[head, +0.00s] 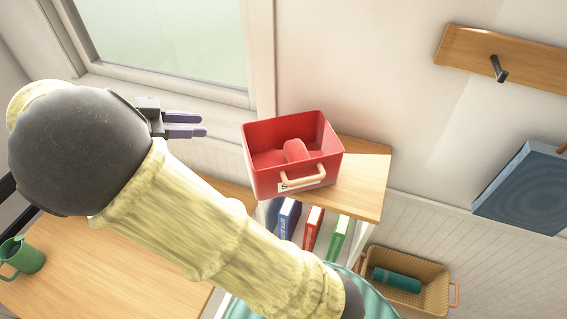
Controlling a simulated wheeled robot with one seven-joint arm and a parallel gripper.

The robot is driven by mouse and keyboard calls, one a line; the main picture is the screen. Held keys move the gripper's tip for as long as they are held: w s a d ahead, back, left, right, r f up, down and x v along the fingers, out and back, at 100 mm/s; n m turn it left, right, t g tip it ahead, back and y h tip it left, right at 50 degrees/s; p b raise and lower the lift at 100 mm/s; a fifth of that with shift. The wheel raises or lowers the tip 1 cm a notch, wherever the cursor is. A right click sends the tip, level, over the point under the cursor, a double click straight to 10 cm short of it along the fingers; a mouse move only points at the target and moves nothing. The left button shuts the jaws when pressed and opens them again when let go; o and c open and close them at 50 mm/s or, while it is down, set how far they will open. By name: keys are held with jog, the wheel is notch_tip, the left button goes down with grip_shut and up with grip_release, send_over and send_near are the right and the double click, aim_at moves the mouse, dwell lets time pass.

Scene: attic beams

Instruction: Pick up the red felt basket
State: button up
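The red felt basket (262,180) stands upright on top of a wooden-topped shelf unit in the middle of the head view. It has an open top, a pale loop handle on its near side and a small white label with dark marks. A rounded red thing (296,151) shows inside it. My gripper (204,125) is left of the basket, apart from it and empty. Its two purple fingers point right towards the basket, with a narrow gap between them.
The shelf top (365,185) is bare right of the basket; binders (313,230) stand below. A wicker basket (437,290) holds a teal roll (397,280). A green mug (22,258) stands on a wooden table (110,270). A window (175,35) and hook board (520,58) are behind.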

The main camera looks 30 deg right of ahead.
aim_at(246, 126)
jog(key=shift+s+r, duration=0.1)
jog(key=shift+s, duration=0.15)
jog(key=shift+d, duration=0.1)
jog(key=p+x, duration=0.4)
jog(key=x, duration=0.7)
jog(key=shift+s+d, duration=0.1)
jog(key=shift+d, duration=0.4)
jog(key=shift+f, duration=0.3)
jog(key=p+x, duration=0.3)
jog(key=x, duration=0.2)
jog(key=shift+s+d+r, duration=0.1)
jog(key=shift+r, duration=0.05)
